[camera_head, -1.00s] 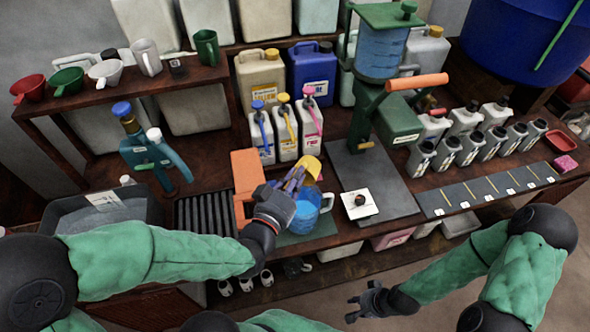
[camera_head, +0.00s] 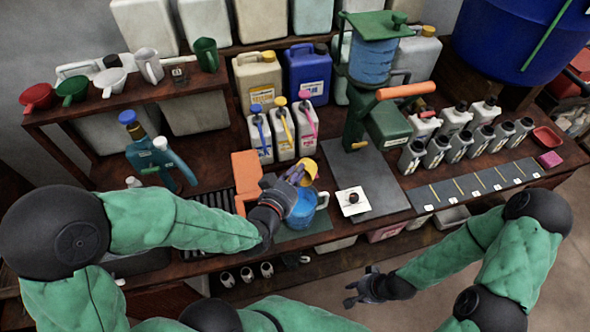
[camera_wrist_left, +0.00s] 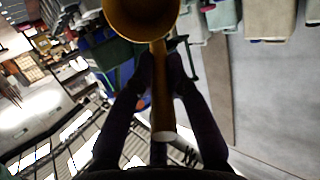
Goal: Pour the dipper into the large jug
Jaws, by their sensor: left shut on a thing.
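My left gripper (camera_head: 291,184) is shut on the handle of the yellow dipper (camera_head: 309,172). In the left wrist view the dipper (camera_wrist_left: 140,14) has a round bowl, with its handle running down between my fingers. The dipper is above a blue-looking clear jug (camera_head: 302,212) with a handle on its right, which stands on a dark mat. The bowl looks tilted, but I cannot tell how far, and no stream of liquid shows. My fingers hide part of the jug. My right gripper (camera_head: 361,289) is open and empty, in front of the bench.
An orange block (camera_head: 245,166) stands left of the jug. A white card (camera_head: 353,201) with a small dark thing lies to its right. Three white bottles (camera_head: 283,136) with coloured tops stand behind, and a green hand-cranked device (camera_head: 372,90) stands at back right.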

